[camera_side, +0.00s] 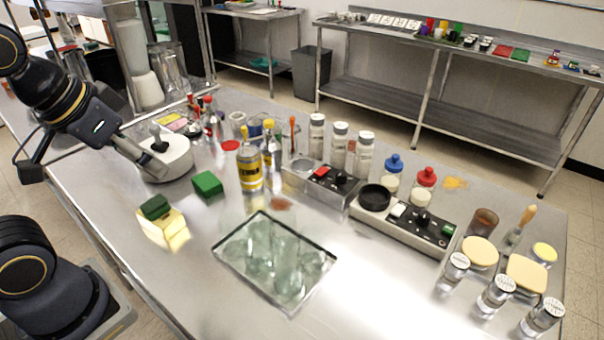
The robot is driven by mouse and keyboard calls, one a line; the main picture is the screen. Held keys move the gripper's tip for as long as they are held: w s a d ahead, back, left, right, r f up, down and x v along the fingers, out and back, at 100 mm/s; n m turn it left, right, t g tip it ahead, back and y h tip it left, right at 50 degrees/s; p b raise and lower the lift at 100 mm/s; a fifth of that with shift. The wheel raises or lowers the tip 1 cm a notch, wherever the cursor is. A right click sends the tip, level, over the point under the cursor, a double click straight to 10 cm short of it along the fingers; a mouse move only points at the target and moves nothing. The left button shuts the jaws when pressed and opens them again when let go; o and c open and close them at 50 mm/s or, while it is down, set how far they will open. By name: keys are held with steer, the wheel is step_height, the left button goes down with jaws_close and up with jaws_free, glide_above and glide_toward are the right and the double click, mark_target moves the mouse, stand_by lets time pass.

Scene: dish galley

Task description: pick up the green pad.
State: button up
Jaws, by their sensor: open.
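A bright green block-like pad (207,184) lies flat on the steel table, left of centre. A darker green pad (155,207) sits on top of a yellow sponge-like block (164,229), nearer the front left. My gripper (152,153) reaches in from the left, behind and to the left of both green pieces and apart from them. It is open, and I see nothing held in it. Its fingertips overlap a round white object (179,160) in the picture; I cannot tell whether they touch.
A glass tray (328,252) lies in front of the bright green pad, to its right. A yellow-labelled bottle (250,172) stands right of that pad. Jars (339,146) and black-topped devices (408,222) crowd the right. Bare steel lies around the two green pieces.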

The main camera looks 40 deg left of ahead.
steer(key=o, duration=0.5)
steer(key=shift+o, duration=0.2)
